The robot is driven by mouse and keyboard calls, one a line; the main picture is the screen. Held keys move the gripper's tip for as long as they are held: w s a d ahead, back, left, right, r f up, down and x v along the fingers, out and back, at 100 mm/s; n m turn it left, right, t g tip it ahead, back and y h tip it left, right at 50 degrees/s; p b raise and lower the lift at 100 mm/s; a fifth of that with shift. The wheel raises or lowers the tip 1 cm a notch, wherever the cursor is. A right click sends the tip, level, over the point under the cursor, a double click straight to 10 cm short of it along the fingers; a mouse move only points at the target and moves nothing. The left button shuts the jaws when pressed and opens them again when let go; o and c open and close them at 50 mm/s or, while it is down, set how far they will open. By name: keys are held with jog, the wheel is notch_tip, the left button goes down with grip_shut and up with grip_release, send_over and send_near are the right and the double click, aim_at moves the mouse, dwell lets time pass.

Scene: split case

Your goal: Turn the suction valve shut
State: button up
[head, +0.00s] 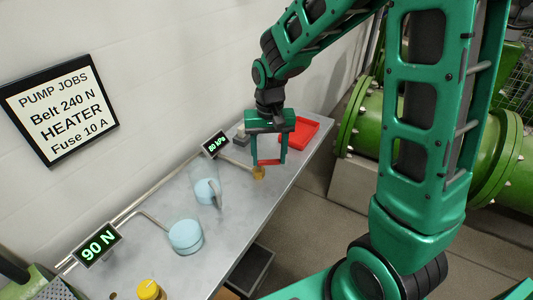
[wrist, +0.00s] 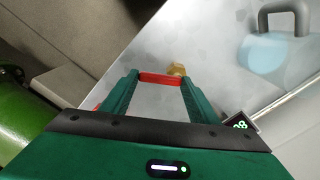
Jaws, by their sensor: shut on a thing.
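The suction valve looks to be the small brass fitting (head: 259,173) on the grey bench with a red bar handle (head: 268,162) beside it. My gripper (head: 268,158) points down over the bench, its two green fingers shut on the red handle, one at each end. In the wrist view the red handle (wrist: 160,79) spans the fingertips, and the brass fitting (wrist: 177,69) sits just beyond it. A thin pipe (head: 235,162) runs toward the fitting. I cannot tell the valve's exact turn angle.
A display reading 80 kPa (head: 215,144) stands behind. A red tray (head: 309,128) is at the bench's far end. A clear vessel (head: 204,183), a light-blue cylinder (head: 186,237), a 90 N display (head: 97,245) and a yellow knob (head: 149,290) are nearer. Green pump pipes lie right.

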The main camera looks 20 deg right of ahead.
jog(key=m, duration=0.3)
jog(key=s+m, duration=0.1)
jog(key=shift+a, duration=0.3)
jog(key=shift+s+a+m, duration=0.1)
jog(key=shift+a+m, duration=0.05)
jog(key=shift+m, duration=0.65)
jog(key=shift+s+a+m, duration=0.1)
jog(key=shift+a+m, duration=0.05)
jog(key=shift+m, duration=0.65)
jog(key=o, duration=1)
jog(key=shift+o, duration=0.2)
notch_tip(320, 180, up, 11)
jog(key=shift+f, duration=0.15)
jog(key=s+d+n, duration=0.1)
jog(key=s+d, duration=1)
jog(key=d, duration=0.1)
jog(key=shift+s+d+r+n, duration=0.15)
jog(key=shift+d+r+n, duration=0.05)
jog(key=shift+r+n, duration=0.2)
jog(key=s+d+n, duration=0.1)
jog(key=s, duration=0.3)
jog(key=s+d+f, duration=0.1)
jog(key=s+d, duration=0.1)
jog(key=s, duration=0.2)
jog(key=s+d+f+n, duration=0.1)
jog(key=s+d, duration=0.1)
jog(key=s, duration=0.2)
jog(key=shift+s+f+n, duration=0.15)
jog(key=shift+s+n, duration=0.15)
jog(key=shift+c, duration=0.2)
